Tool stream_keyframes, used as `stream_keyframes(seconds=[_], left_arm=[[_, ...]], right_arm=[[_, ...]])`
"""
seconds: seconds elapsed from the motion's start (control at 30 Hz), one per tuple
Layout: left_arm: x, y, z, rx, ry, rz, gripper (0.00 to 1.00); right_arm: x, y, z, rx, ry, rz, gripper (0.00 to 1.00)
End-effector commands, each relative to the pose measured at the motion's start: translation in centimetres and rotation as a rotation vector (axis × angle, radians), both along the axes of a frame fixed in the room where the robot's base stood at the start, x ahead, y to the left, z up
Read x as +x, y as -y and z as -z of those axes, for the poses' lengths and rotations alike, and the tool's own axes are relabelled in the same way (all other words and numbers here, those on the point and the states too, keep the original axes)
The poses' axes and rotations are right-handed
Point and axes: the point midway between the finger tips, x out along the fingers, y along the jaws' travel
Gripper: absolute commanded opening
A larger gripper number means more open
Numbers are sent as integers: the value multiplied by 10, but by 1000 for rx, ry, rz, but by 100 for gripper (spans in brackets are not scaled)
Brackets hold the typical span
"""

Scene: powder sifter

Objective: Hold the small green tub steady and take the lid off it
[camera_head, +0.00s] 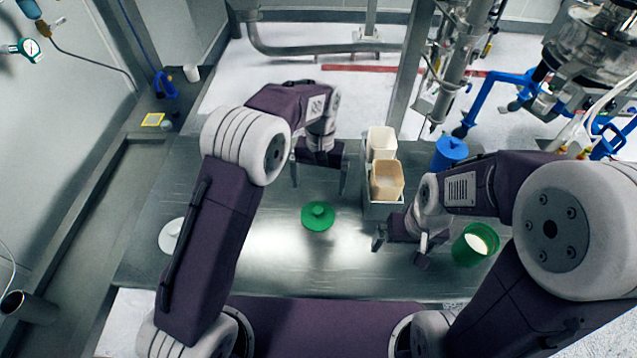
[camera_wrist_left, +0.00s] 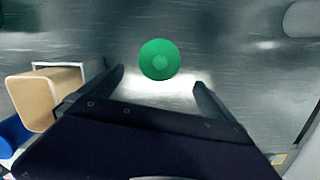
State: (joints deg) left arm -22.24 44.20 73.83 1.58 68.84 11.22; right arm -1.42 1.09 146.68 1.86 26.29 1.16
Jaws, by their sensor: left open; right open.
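The small green tub (camera_head: 474,246) stands open at the right of the metal table, with pale white contents showing inside. Its green lid (camera_head: 318,215) lies apart from it, flat on the middle of the table; it also shows in the left wrist view (camera_wrist_left: 160,60). My left gripper (camera_head: 319,180) is open and empty above the table, behind the lid; its two fingers (camera_wrist_left: 160,85) show in the left wrist view. My right gripper (camera_head: 399,247) is open, just left of the tub, with its fingers apart and nothing seen between them.
A metal holder (camera_head: 382,210) with two beige containers (camera_head: 387,181) stands between my grippers. A blue-lidded tub (camera_head: 450,152) is behind my right arm. A white round lid (camera_head: 172,236) lies at the table's left, partly hidden by my left arm. The table around the green lid is clear.

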Motion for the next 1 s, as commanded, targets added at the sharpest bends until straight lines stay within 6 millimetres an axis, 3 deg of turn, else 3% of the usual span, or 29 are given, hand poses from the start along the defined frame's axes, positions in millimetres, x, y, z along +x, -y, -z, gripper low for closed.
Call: stream_keyframes(seconds=[0.3,0.37,0.43,0.57,0.7,0.83,1.0], left_arm=[[-1,-3,-2,-1,2,-3,100],[-5,-14,-4,-5,11,-16,100],[-15,-37,-8,-14,34,-42,100],[-57,-91,-13,-33,104,-106,100],[-115,-135,-8,-40,172,-164,100],[-155,-155,-1,-38,212,-195,100],[-171,-161,3,-36,227,-206,100]], right_arm=[[0,0,0,0,0,0,100],[0,0,0,0,0,0,100],[0,0,0,0,0,0,100],[0,0,0,0,0,0,100],[0,0,0,0,0,0,100],[0,0,0,0,0,0,100],[0,0,0,0,0,0,100]])
